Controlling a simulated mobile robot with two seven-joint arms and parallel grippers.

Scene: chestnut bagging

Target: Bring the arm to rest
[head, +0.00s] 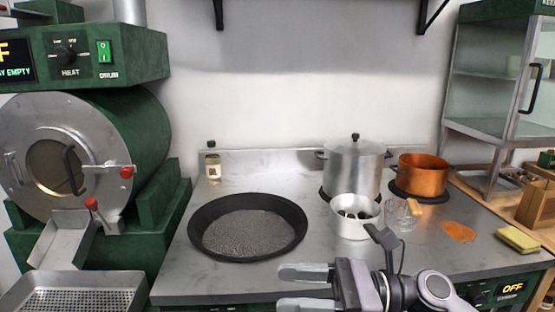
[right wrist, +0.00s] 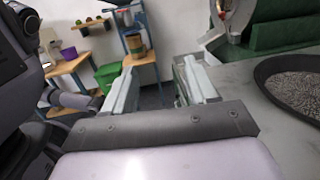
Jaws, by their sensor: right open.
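My right gripper (head: 305,287) is at the bottom middle of the head view, in front of the grey worktop's front edge. Its two fingers are apart with nothing between them. In the right wrist view the open fingers (right wrist: 155,88) point toward the floor area and shelves beyond the worktop. The right arm comes in from the lower right of the head view. My left gripper does not show in the head view.
A wide black pan (head: 200,242) lies on the worktop (head: 330,262). The green drum roaster (head: 140,130) is at left. A yellow sponge (head: 517,240) lies far right.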

